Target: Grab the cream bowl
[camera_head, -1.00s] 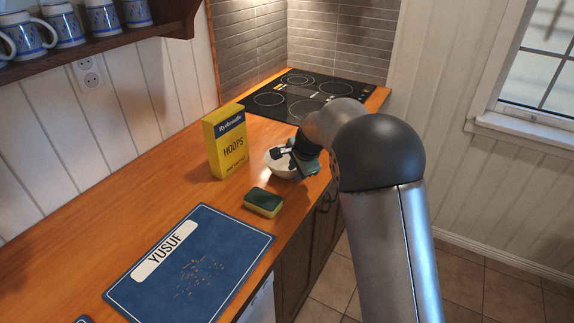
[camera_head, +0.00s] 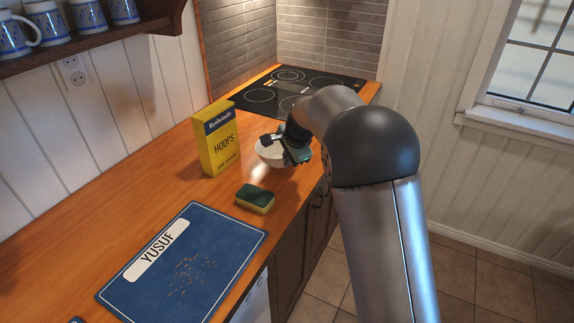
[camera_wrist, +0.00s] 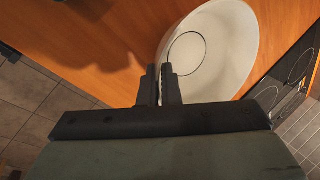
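The cream bowl (camera_head: 270,157) is at the counter's right edge, beyond the sponge, partly hidden by my gripper (camera_head: 275,141). In the wrist view the bowl (camera_wrist: 220,50) shows its round inside with a thin dark ring at the bottom. My gripper (camera_wrist: 160,74) has its two fingers close together at the near rim, one inside the bowl and one outside, pinching the wall. The bowl looks slightly tilted and seems a little above the counter, though the gap is hard to judge.
A yellow cereal box (camera_head: 216,140) stands left of the bowl. A green and yellow sponge (camera_head: 256,198) lies in front of it. A blue mat (camera_head: 215,270) marked YUSUF with crumbs lies nearer. The black hob (camera_head: 300,88) is behind. Mugs (camera_head: 88,15) stand on a shelf.

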